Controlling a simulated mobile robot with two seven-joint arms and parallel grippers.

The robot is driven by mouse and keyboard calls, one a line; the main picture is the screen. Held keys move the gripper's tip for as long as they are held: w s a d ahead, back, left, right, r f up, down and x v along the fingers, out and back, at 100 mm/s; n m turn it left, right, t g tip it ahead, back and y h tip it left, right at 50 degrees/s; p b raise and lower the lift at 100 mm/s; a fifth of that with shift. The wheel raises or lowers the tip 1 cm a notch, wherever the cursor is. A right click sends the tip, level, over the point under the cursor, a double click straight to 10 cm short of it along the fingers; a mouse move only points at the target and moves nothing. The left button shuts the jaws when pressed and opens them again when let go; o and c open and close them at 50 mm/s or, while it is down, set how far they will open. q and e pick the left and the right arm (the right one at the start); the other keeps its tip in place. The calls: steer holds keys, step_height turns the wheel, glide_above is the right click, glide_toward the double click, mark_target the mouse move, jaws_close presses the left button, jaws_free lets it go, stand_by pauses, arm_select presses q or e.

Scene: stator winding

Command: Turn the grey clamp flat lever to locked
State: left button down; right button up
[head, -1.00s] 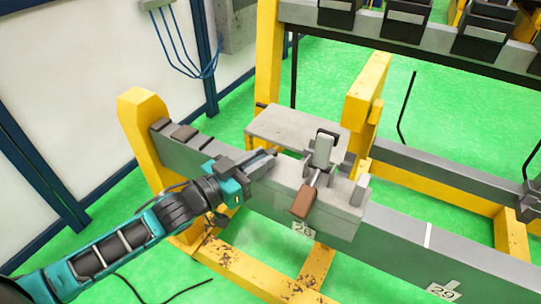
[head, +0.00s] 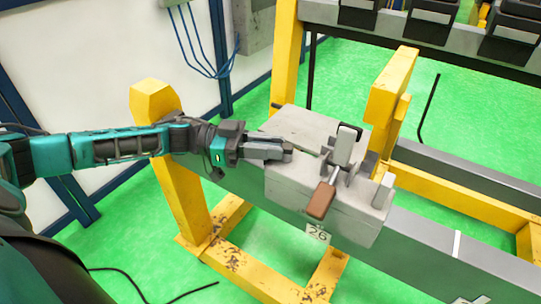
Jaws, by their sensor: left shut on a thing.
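My left gripper (head: 284,151) reaches in from the left, just above the block's top and left of the upright part. Its fingers are shut on a small grey piece that they mostly hide; it looks like the flat lever, but its shape and angle are not clear. The gripper is apart from the brown handle. My right gripper is not in view.
The pale block (head: 325,225) sits on a long grey beam (head: 435,240) carried by a yellow frame (head: 170,150). A yellow upright (head: 393,88) stands close behind the clamp. A number tag (head: 318,234) hangs below the block. Dark units line a rear beam.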

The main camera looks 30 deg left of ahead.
arm_select(q)
steer(key=shift+w+m+g+h+b, duration=0.3)
steer(key=shift+m+g, duration=0.2)
steer(key=shift+g, duration=0.2)
steer(key=shift+m+g, duration=0.3)
steer(key=shift+g, duration=0.2)
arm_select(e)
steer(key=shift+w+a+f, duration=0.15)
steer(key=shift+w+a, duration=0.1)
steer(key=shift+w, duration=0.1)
arm_select(q)
steer(key=shift+b, duration=0.3)
steer(key=shift+g, duration=0.3)
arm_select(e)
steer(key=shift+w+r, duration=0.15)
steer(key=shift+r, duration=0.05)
arm_select(q)
steer(key=c, duration=1)
jaws_free()
steer(key=shift+c, duration=0.2)
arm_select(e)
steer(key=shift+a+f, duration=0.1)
arm_select(q)
steer(key=shift+a, duration=0.15)
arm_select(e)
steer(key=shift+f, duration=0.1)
